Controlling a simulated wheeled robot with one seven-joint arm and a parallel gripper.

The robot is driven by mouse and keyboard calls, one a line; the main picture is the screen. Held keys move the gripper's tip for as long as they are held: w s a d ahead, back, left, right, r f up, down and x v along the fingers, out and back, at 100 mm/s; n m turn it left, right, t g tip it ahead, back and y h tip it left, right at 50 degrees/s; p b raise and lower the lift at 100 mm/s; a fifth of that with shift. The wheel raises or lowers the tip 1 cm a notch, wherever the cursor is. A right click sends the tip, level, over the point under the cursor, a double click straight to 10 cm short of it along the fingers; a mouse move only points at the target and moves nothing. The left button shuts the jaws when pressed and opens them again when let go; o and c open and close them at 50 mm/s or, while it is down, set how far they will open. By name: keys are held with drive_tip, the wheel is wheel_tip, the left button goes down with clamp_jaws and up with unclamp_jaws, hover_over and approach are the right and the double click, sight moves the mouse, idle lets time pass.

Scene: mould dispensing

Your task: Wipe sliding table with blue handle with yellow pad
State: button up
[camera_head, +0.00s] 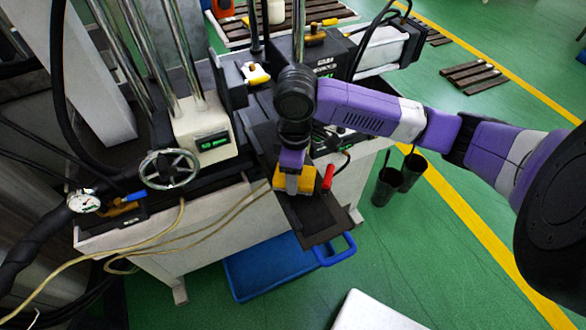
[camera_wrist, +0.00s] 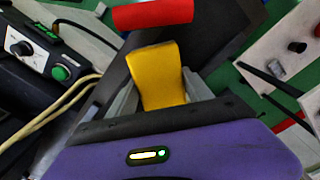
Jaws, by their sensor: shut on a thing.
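The sliding table (camera_head: 318,222) is a dark flat plate that sticks out over the front of the machine bench. Its blue handle (camera_head: 340,257) is a loop at the front edge. My gripper (camera_head: 292,184) is shut on the yellow pad (camera_head: 281,178), over the inner part of the plate. In the wrist view the yellow pad (camera_wrist: 158,75) stands between the grey fingers of my gripper (camera_wrist: 160,98), with dark plate around it. I cannot tell whether the pad touches the plate. The gripper hides part of the plate.
A red handle (camera_head: 328,176) stands close to the right of the pad; it also shows in the wrist view (camera_wrist: 152,15). A blue tray (camera_head: 265,270) lies on the floor below. Another yellow item (camera_head: 256,74) sits farther back.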

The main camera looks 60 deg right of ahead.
drive_tip(key=shift+s+a+f, duration=0.2)
drive_tip(key=shift+a, duration=0.1)
wheel_tip(320, 180, up, 4)
drive_tip(key=p, duration=0.3)
drive_tip(key=shift+d+r+p, duration=0.1)
drive_tip(key=shift+r+p, duration=0.15)
drive_tip(key=shift+p, duration=0.1)
drive_tip(key=shift+w+r, duration=0.1)
drive_tip(key=shift+r, duration=0.7)
drive_tip(key=shift+r, duration=1.55)
drive_tip(key=shift+d, duration=0.1)
